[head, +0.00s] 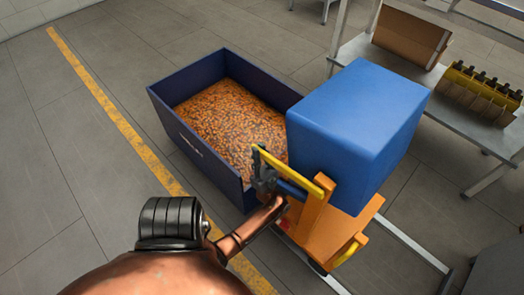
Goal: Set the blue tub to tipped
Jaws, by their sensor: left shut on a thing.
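The blue tub (350,130) is on an orange tipping stand (325,235), right of the middle. Its visible faces are closed and smooth, and its opening is hidden from me, so it looks turned over towards the bin. A yellow bar handle (292,172) is fixed to the stand's orange arm in front of the tub. My left gripper (266,176) is shut on this handle near its left end; the fingertips are partly hidden. My right gripper is out of view.
A dark blue bin (172,118) full of small amber pieces stands left of the tub. A grey bench (390,68) with a cardboard box (410,35) and a yellow rack (480,92) is at the right. The floor left of the yellow line (115,115) is clear.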

